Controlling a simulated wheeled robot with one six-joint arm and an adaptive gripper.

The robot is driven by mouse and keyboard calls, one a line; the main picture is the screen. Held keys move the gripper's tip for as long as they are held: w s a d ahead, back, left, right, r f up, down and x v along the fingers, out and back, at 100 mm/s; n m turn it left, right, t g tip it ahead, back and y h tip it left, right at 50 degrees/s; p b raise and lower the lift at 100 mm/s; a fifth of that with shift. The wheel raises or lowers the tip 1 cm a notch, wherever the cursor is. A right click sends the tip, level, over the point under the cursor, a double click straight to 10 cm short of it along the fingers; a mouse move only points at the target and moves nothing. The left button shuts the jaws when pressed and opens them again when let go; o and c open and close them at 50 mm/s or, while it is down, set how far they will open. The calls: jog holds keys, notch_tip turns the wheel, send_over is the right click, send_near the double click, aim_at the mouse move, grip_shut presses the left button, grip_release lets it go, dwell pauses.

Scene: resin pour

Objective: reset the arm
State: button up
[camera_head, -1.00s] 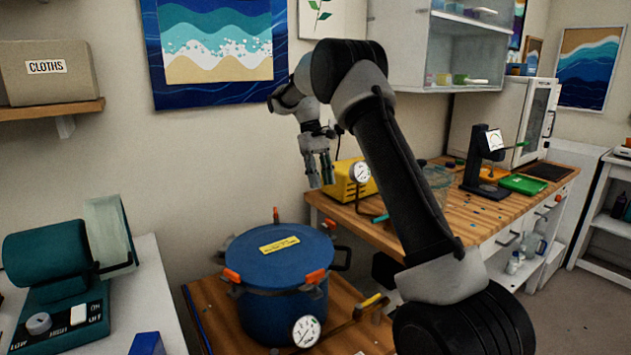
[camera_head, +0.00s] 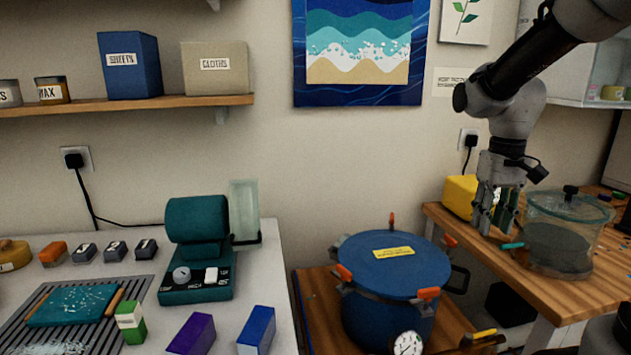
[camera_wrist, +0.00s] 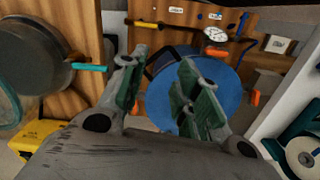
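My gripper (camera_head: 493,222) hangs fingers-down at the right of the head view, in front of the yellow box and left of the glass chamber. My arm reaches it from the top right corner. In the wrist view my gripper (camera_wrist: 163,75) has its two green-padded fingers spread apart, with nothing held between them. The blue pressure pot (camera_head: 385,300) stands lower left of the gripper in the head view, its lid on. In the wrist view the pot (camera_wrist: 228,95) shows beyond the fingers, apart from them.
The yellow box (camera_head: 460,196) and glass chamber (camera_head: 563,215) stand on the wooden bench close to the gripper. A white table (camera_head: 262,300) on the left holds a teal machine (camera_head: 197,250) and colored blocks. A shelf (camera_head: 150,103) with boxes is above.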

jog(key=s+r+t, duration=0.4)
jog(key=s, duration=1.1)
jog(key=shift+s+t, duration=0.3)
jog(key=shift+s, duration=0.1)
